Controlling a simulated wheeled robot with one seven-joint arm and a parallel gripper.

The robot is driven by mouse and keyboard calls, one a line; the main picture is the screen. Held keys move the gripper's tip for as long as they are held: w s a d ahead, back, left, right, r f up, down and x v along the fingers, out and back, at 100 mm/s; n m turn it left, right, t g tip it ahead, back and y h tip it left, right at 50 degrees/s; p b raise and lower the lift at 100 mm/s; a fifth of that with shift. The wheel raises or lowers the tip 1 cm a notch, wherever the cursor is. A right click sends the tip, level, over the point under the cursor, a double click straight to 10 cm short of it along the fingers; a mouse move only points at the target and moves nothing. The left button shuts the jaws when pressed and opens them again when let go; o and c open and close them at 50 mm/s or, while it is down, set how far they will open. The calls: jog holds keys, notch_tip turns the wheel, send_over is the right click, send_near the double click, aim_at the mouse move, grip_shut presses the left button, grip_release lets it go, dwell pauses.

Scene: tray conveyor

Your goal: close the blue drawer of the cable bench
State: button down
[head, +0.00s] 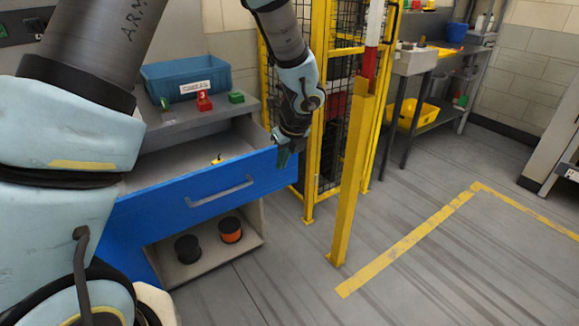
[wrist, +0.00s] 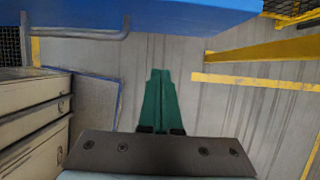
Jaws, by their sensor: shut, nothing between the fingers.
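The blue drawer (head: 150,222) of the cable bench (head: 205,122) stands pulled out, with its inside visible from above. Its grey bar handle (head: 220,192) is on the blue front. My gripper (head: 284,160) is at the right end of the drawer front, pointing down, with its green fingers together and empty. In the wrist view the closed fingers (wrist: 160,100) point toward the floor side, and a blue edge of the drawer (wrist: 190,12) runs across the top. The handle (wrist: 85,34) shows at upper left there. Whether the fingers touch the drawer front I cannot tell.
A blue bin (head: 185,80) labelled for cables, a red block (head: 204,101) and a green block (head: 236,97) stand on the bench top. Spools (head: 230,230) sit below the drawer. A yellow post (head: 349,180) and mesh fence stand right of my gripper. Floor in front is clear.

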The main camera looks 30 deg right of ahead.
aim_at(268, 172)
jog(key=w+f, duration=0.2)
jog(key=w+f+p, duration=0.1)
jog(key=w+f, duration=0.1)
jog(key=f, duration=0.1)
jog(key=w+a+f+p, duration=0.1)
jog(key=w+f, duration=0.1)
jog(key=f, duration=0.1)
jog(key=shift+w, duration=0.15)
jog(key=shift+w+a+f+p, duration=0.1)
jog(key=shift+w+f+p, duration=0.1)
jog(key=shift+w+p, duration=0.25)
jog(key=shift+w, duration=0.15)
